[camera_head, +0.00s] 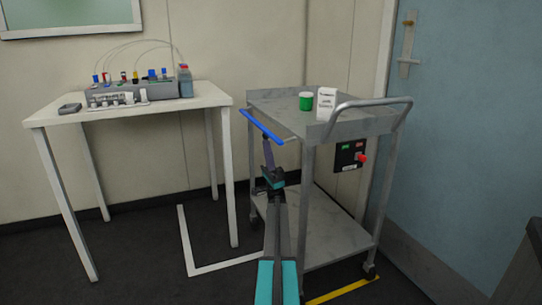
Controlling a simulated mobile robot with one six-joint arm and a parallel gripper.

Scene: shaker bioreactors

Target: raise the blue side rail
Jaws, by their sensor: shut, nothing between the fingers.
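The blue side rail (261,126) is a thin bar along the left side of the grey cart (340,131), at about the height of its top shelf. It slants in the picture from upper left to lower right. My gripper (267,146) is shut and empty, pointing up just below the rail's middle. Its tip appears close to the rail or touching it; I cannot tell which. My arm covers part of the cart's near left side and lower shelf.
A green-labelled jar (306,101) and a white carton (326,104) stand on the cart's top shelf. A control box with a red knob (362,157) hangs on its side. A white table (210,95) with lab equipment stands left. A blue door (460,140) is at right.

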